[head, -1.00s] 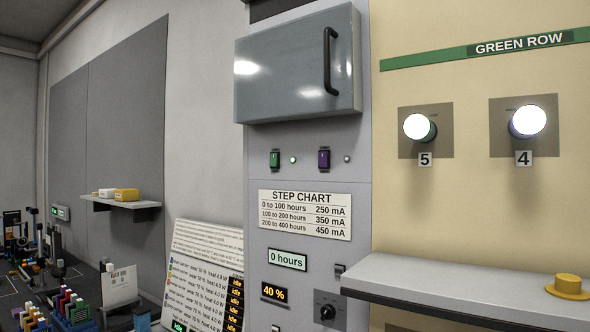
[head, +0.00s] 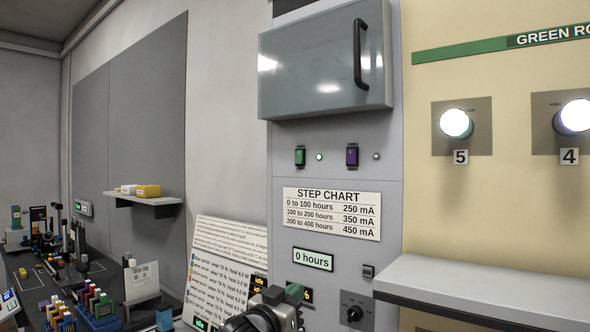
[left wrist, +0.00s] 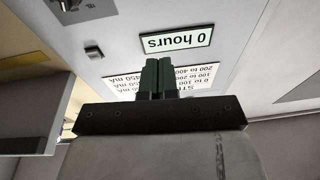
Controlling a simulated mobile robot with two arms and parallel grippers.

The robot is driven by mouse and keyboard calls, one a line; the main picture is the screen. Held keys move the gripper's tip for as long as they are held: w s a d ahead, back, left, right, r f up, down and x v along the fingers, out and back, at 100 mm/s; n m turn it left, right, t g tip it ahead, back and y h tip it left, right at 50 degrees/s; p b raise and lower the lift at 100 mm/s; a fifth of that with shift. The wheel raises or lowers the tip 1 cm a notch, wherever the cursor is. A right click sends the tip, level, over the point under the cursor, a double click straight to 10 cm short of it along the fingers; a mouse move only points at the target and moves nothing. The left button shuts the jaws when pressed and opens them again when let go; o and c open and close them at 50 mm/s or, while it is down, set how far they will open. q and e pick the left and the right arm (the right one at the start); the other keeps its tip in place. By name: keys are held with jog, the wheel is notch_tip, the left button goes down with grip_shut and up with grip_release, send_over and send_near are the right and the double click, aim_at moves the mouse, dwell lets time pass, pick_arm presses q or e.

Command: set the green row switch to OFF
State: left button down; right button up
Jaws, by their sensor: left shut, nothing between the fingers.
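The green row switch (head: 300,156) is a small green rocker on the grey panel, with a lit green lamp (head: 319,157) just to its right. My left gripper (head: 295,291) shows at the bottom of the head view, low in front of the panel and well below the switch. Its green fingers are shut and empty in the left wrist view (left wrist: 156,75), in front of the "0 hours" display. The green switch does not show in the left wrist view. My right gripper is not in view.
A purple switch (head: 352,155) with an unlit lamp sits right of the green one. A grey cabinet door (head: 325,70) with a black handle is above them. The step chart (head: 331,213) is below. A grey shelf (head: 500,285) juts out at right.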

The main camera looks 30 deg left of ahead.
aim_at(298, 159)
pick_arm(q)
jog(key=s+a+r+t+h, duration=0.1)
jog(key=s+a+r+t, duration=0.15)
jog(key=r, duration=0.85)
jog(key=s+a+r+t, duration=0.2)
jog(key=a+r+t, duration=0.15)
jog(key=r, duration=0.65)
jog(key=shift+g, duration=0.4)
jog(key=p+x, duration=0.2)
jog(key=x, duration=0.2)
jog(key=w+f+p+x, duration=0.1)
jog(key=p+x, duration=0.2)
jog(key=x, duration=0.1)
jog(key=f+p+x, duration=0.1)
jog(key=p+x, duration=0.1)
jog(key=x, duration=0.2)
jog(key=shift+w+a+r+p, duration=0.2)
jog(key=shift+w+a+p, duration=0.1)
jog(key=shift+w+p, duration=0.15)
jog(key=shift+w+f, duration=0.15)
jog(key=shift+w, duration=0.2)
